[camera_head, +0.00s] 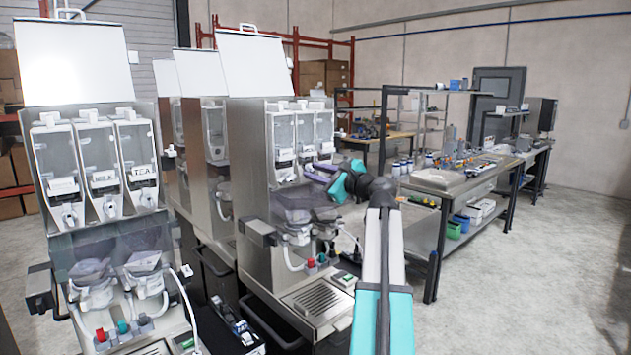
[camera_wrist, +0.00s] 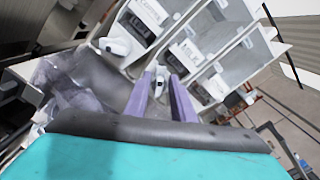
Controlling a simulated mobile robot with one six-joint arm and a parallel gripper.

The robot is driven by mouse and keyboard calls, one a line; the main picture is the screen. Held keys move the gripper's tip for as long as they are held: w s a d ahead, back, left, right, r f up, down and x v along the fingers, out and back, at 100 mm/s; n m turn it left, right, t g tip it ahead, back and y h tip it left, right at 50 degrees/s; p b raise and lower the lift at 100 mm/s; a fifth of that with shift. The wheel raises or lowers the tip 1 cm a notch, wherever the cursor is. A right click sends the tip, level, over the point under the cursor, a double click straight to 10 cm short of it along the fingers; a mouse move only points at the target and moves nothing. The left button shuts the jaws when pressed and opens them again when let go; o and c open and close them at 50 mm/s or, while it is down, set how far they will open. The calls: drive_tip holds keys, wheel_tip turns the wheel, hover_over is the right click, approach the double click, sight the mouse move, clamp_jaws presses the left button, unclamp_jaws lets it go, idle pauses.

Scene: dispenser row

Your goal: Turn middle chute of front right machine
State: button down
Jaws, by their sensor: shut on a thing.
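The front right machine (camera_head: 254,165) is a steel dispenser with its white lid raised and three clear canisters side by side. My gripper (camera_head: 313,173) reaches its front from the right, just below the canisters. In the wrist view my gripper's two purple fingers (camera_wrist: 158,80) close around the small white middle chute (camera_wrist: 158,73), one finger on each side. Another white chute (camera_wrist: 115,46) is to its left, apart from the fingers. In the head view, the gripper and arm cover much of the middle and right chutes. The middle chute's exact turn angle is hard to tell.
Clear mixing bowls (camera_head: 296,205) sit below the chutes, with hoses and a drip tray (camera_head: 318,299) lower down. Another machine (camera_head: 95,190) stands at the left. A workbench (camera_head: 450,178) stands at the right, with open floor in front of it.

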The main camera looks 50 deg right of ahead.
drive_tip(key=shift+a+f+n+b, duration=0.1)
drive_tip(key=shift+f+n+b, duration=0.15)
drive_tip(key=shift+n+b, duration=2.4)
drive_tip(key=shift+f+n+b, duration=0.25)
drive_tip(key=shift+n+b, duration=2.1)
drive_tip(key=shift+n, duration=0.45)
drive_tip(key=shift+a+f+n+b, duration=0.1)
drive_tip(key=shift+f+n+b, duration=0.15)
drive_tip(key=shift+n+b, duration=2.4)
drive_tip(key=c, duration=1.8)
unclamp_jaws()
drive_tip(key=shift+c, duration=0.2)
drive_tip(key=shift+s+f, duration=0.1)
